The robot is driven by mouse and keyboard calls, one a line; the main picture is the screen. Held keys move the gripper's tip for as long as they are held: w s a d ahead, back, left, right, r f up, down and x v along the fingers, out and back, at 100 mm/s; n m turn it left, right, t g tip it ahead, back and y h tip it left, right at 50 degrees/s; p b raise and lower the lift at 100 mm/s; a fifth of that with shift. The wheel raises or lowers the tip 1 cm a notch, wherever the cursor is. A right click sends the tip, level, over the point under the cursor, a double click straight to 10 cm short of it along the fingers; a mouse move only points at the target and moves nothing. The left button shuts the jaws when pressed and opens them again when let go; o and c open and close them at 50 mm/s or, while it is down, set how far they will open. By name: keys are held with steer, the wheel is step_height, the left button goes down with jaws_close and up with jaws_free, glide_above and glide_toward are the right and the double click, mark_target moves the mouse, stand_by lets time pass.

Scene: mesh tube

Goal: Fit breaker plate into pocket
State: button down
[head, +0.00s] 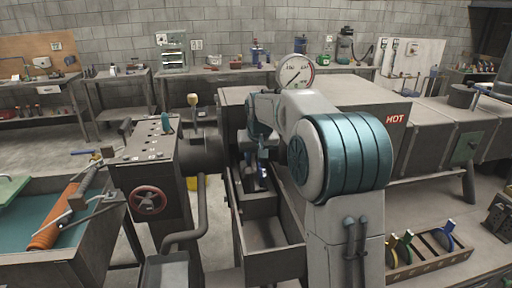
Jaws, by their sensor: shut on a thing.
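My gripper (262,182) points down in the middle of the view, partly hidden behind my own arm. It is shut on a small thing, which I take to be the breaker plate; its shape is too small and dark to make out. It is just right of the dark round barrel end (207,155) of the machine, above an open grey trough. The pocket cannot be made out, and I cannot tell whether the plate touches anything.
The grey trough (275,262) has open compartments below my gripper. A housing marked HOT (394,119) stands behind and right of my arm. A red handwheel (148,200) and a bent pipe (190,238) are at left. A rack (432,256) with coloured rings lies at lower right.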

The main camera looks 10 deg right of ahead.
steer(key=shift+f, duration=0.15)
steer(key=c, duration=1.5)
jaws_free()
steer(key=shift+f, duration=0.25)
steer(key=o, duration=0.5)
steer(key=shift+r, duration=0.1)
steer(key=shift+c, duration=0.2)
steer(key=s+b+v, duration=0.1)
steer(key=b+v, duration=0.1)
steer(key=v, duration=1.2)
steer(key=s+f, duration=0.6)
steer(key=s, duration=0.4)
steer(key=s+f, duration=0.6)
steer(key=s, duration=0.4)
steer(key=s+f+g, duration=0.1)
steer(key=s+f, duration=0.5)
steer(key=s, duration=0.5)
steer(key=shift+f, duration=0.25)
